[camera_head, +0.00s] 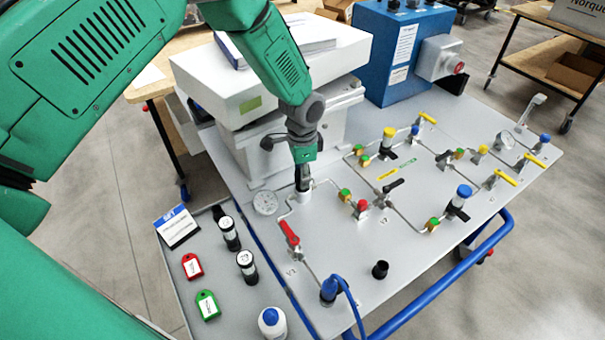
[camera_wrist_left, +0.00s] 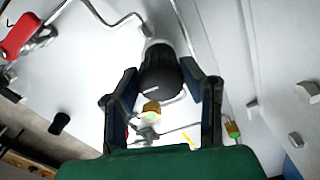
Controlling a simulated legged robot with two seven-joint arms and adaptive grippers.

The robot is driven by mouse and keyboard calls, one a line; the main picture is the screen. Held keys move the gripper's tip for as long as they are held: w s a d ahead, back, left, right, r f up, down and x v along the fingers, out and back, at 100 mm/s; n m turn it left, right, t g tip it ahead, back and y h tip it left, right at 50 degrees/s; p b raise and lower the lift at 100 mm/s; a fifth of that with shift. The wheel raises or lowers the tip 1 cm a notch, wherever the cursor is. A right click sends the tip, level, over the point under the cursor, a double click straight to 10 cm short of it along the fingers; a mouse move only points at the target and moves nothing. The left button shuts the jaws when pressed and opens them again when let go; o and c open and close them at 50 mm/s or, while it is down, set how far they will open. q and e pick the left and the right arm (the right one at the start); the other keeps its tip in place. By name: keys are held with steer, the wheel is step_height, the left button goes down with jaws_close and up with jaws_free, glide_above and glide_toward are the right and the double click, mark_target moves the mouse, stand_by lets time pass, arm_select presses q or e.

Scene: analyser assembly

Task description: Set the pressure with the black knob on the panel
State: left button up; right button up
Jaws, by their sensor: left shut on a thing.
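The black knob (camera_wrist_left: 160,78) sits on a pale cylindrical fitting on the panel (camera_head: 330,240). My left gripper (camera_head: 303,172) comes down over it from above, beside the round pressure gauge (camera_head: 265,203). In the left wrist view, the two fingers of my left gripper (camera_wrist_left: 162,85) stand on either side of the knob and are shut on it. In the head view the fingers hide most of the knob. My right gripper is not in view.
A red-handled valve (camera_head: 289,234) is close in front of the gripper. A white instrument (camera_head: 270,75) stands behind it and a blue box (camera_head: 405,50) at the back. Yellow-handled valves (camera_head: 505,177) and pipes fill the right. A side tray (camera_head: 245,298) holds tags and bottles.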

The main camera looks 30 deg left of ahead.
arm_select(q)
steer(key=shift+w+r+m, duration=0.1)
steer(key=shift+w+m, duration=0.05)
steer(key=shift+m, duration=0.55)
steer(key=shift+w+r+m, duration=0.1)
steer(key=shift+w+m, duration=0.05)
steer(key=shift+m, duration=0.55)
steer(key=o, duration=1)
steer(key=shift+o, duration=0.7)
steer(key=shift+f, duration=0.2)
step_height(320, 180, up, 12)
